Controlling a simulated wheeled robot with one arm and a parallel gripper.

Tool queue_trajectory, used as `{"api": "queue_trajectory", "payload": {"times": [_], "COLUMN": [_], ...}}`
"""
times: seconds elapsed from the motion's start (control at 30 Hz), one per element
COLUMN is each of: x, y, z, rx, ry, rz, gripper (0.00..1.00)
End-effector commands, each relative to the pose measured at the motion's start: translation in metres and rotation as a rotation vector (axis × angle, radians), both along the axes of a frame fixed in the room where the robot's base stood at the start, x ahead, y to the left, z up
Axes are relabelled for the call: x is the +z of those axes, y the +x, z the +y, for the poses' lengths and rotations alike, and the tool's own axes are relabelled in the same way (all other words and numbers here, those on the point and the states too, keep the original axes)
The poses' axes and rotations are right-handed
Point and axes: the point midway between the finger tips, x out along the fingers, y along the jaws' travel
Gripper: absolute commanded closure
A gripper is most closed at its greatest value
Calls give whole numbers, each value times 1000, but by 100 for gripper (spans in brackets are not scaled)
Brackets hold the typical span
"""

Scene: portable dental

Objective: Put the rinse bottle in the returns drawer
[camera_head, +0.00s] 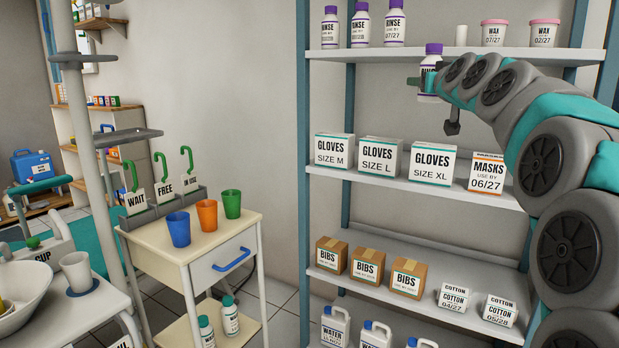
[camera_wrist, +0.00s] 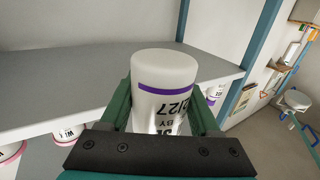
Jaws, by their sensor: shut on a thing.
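A white rinse bottle with a purple cap (camera_head: 430,74) is held by my gripper (camera_head: 424,83) in front of the shelf unit, below the top shelf. In the wrist view the bottle (camera_wrist: 166,75) sits between the green fingers of my gripper (camera_wrist: 168,105), which are shut on it. A dark date ending in 27 shows on its label, partly hidden. Several more rinse bottles (camera_head: 362,24) with purple caps stand on the top shelf. A small cabinet has a drawer (camera_head: 222,266) with a blue handle, which looks closed. No returns label is readable on it.
Glove boxes (camera_head: 380,156) and a masks box (camera_head: 486,172) stand on the shelf below the bottle. Wax tubs (camera_head: 493,33) stand at the top right. Three cups (camera_head: 207,216) and a sign rack (camera_head: 163,208) are on the cabinet top. A metal pole (camera_head: 95,150) stands left of the cabinet.

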Motion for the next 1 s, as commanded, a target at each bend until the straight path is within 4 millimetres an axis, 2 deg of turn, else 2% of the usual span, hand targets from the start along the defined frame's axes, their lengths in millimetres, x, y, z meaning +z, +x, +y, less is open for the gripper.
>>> {"api": "queue_trajectory", "payload": {"times": [0.03, 0.2, 0.33, 0.53, 0.77, 0.9, 1.0], "x": [-22, -86, -134, -205, -297, -349, -379], "y": [10, 33, 43, 47, 31, 8, -13], "z": [8, 23, 35, 53, 76, 90, 97], "rx": [-7, -60, -105, -168, -237, -272, -288], "ry": [1, -3, -5, -6, -4, -3, -2], "rz": [10, 11, 10, 7, 10, 10, 7], "gripper": [100, 100, 100, 100, 100, 100, 100]}}
